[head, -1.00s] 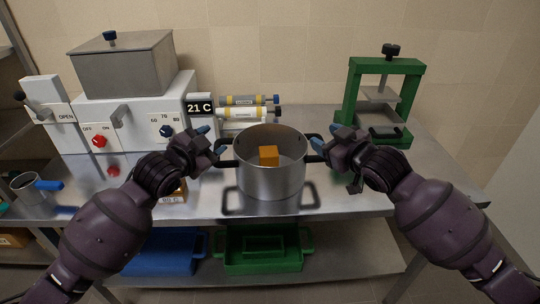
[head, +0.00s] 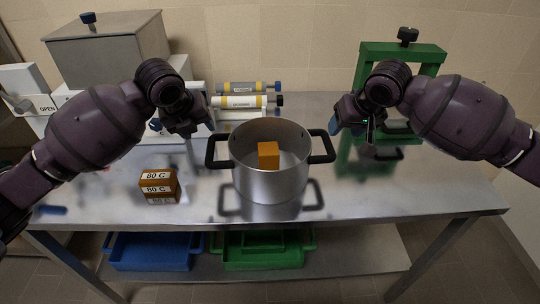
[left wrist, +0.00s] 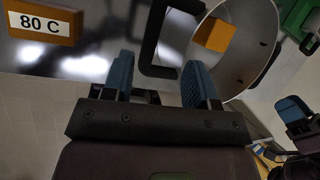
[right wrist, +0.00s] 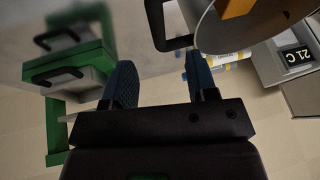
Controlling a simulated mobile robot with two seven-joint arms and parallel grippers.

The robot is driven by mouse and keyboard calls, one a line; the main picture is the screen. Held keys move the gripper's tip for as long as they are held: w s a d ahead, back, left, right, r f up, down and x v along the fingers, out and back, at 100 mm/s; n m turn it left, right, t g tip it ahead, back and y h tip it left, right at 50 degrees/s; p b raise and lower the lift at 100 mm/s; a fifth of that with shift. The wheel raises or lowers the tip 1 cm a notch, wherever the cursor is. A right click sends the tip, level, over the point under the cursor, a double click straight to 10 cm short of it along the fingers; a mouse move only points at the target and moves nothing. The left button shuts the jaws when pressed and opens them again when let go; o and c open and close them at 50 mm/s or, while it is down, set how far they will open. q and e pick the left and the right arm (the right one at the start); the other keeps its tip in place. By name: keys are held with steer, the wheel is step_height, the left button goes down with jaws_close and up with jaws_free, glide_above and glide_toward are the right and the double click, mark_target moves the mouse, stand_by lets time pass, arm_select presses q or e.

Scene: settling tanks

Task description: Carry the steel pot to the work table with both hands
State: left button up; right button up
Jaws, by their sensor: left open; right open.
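The steel pot (head: 270,184) stands upright on a steel table (head: 345,205), with an orange block (head: 268,155) inside it. Its two black handles stick out left and right. My left gripper (head: 197,122) is open, above and outside the left handle (head: 216,151). In the left wrist view this handle (left wrist: 149,50) shows beyond and between the fingertips (left wrist: 160,80). My right gripper (head: 346,122) is open, above and outside the right handle (head: 323,147). In the right wrist view that handle (right wrist: 158,25) lies beyond the fingertips (right wrist: 160,78). Neither gripper holds anything.
An orange-brown block labelled 80 C (head: 158,187) sits left of the pot. Labelled cylinders (head: 245,100) lie behind it. A green press (head: 440,57) stands back right, a grey-lidded tank (head: 105,55) back left. Blue (head: 150,253) and green (head: 262,258) trays are on the lower shelf.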

mark_target(210, 145)
arm_select(q)
steer(key=shift+s+a+m, duration=0.15)
steer(key=shift+s+m, duration=0.15)
steer(key=shift+m, duration=0.6)
arm_select(e)
steer(key=shift+s+d+m, duration=0.1)
steer(key=shift+s+m, duration=0.1)
steer(key=shift+m, duration=0.1)
arm_select(q)
steer(key=shift+f, duration=0.1)
steer(key=x, duration=1)
steer(key=shift+w+f, duration=0.1)
steer(key=shift+f, duration=0.25)
arm_select(e)
steer(key=x, duration=1)
steer(key=shift+w+f, duration=0.1)
steer(key=shift+f, duration=0.3)
arm_select(q)
jaws_close()
arm_select(e)
jaws_close()
